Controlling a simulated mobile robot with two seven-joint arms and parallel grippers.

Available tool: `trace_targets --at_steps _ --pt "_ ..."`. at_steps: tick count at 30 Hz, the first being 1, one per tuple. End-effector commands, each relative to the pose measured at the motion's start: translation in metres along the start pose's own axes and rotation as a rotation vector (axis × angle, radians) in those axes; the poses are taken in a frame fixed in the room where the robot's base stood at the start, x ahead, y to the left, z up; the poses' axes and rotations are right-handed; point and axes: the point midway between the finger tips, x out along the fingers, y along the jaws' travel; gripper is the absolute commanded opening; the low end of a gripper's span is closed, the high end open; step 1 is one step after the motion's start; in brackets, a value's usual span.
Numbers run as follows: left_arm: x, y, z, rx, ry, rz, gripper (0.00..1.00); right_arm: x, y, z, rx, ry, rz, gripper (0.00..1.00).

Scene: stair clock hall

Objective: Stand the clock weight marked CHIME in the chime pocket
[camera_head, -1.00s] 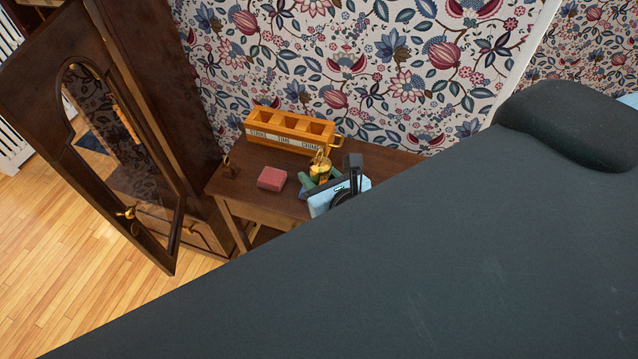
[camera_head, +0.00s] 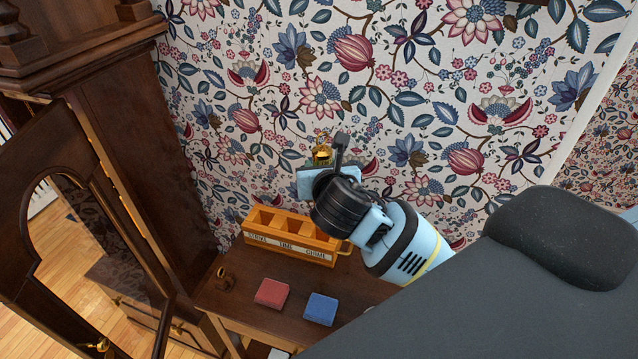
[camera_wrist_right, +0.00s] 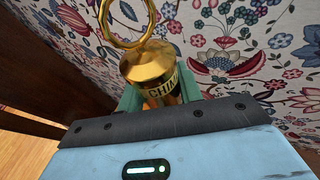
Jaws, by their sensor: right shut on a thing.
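The brass clock weight (camera_head: 321,153) with a ring on top is held by my right gripper (camera_head: 320,163), up in front of the wallpaper. The orange wooden rack (camera_head: 262,238) sits on the table below, labelled STRIKE, TIME and CHIME from left to right. The chime pocket (camera_head: 323,240) is at its right end, partly hidden by my wrist. The weight is above the rack, apart from it. My left gripper is out of view.
A red block (camera_head: 272,292) and a blue block (camera_head: 321,309) lie on the table (camera_head: 245,308) in front of the rack. A small brass piece (camera_head: 225,279) stands at its left. The tall clock case (camera_head: 120,150) with an open door (camera_head: 75,215) is at the left.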

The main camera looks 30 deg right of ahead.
Motion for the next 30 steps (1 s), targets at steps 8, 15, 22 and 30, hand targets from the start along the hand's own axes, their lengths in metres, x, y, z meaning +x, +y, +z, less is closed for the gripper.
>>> trace_targets --at_steps 8,15,22,30 --pt "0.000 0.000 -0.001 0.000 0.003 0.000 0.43 0.000 -0.002 0.013 0.013 -0.016 -0.010 0.00" --pt "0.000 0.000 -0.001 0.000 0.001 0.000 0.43 0.000 -0.002 0.014 0.013 -0.018 -0.009 0.00" --pt "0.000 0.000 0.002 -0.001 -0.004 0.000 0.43 0.002 -0.002 0.008 0.011 -0.016 -0.010 0.00" --pt "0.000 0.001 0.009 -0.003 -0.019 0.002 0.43 0.008 -0.002 -0.008 0.011 -0.014 -0.011 0.00"
